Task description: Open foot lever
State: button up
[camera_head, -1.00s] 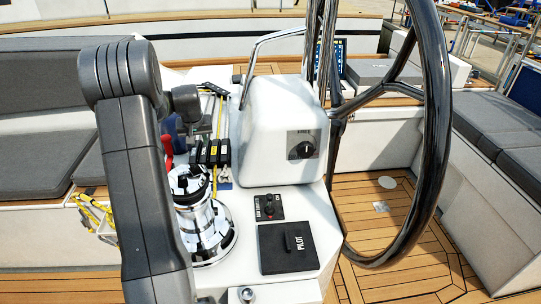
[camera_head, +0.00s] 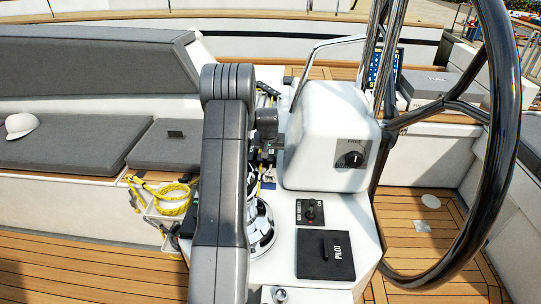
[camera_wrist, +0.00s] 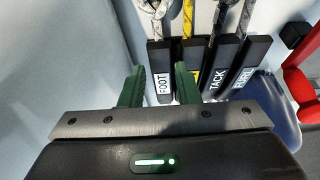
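The foot lever (camera_wrist: 161,72) is a black lever with a white FOOT label, leftmost in a row of black levers in the wrist view. A pale rope runs out above it. My gripper (camera_wrist: 158,84) is open, with one green finger on each side of the foot lever. The left finger stands apart from it; the right finger is close to its right side and partly covers the neighbouring lever. I cannot tell whether either finger touches the lever.
A red handle (camera_wrist: 300,90) is at the right. The steering wheel (camera_head: 495,130), white console (camera_head: 325,135) and chrome winch (camera_head: 262,228) are near my arm.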

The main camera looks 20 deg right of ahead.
aim_at(270, 158)
jog(key=shift+x, duration=1.6)
grip_shut()
jog(key=shift+p, duration=0.3)
jog(key=r+p, duration=0.1)
jog(key=r+g+p, duration=0.1)
jog(key=w+r+g+y+p, duration=0.1)
jog(key=shift+d+r, duration=0.15)
jog(key=shift+d, duration=0.15)
jog(key=shift+w+d+r+g+y+p, duration=0.25)
jog(key=shift+w+r+g+y+p, duration=0.25)
jog(key=shift+r+g+p, duration=0.35)
jog(key=shift+w+d+r+g+y+p, duration=0.3)
jog(key=shift+w+r+g+p, duration=0.4)
jog(key=shift+p, duration=0.25)
jog(key=shift+r, duration=0.1)
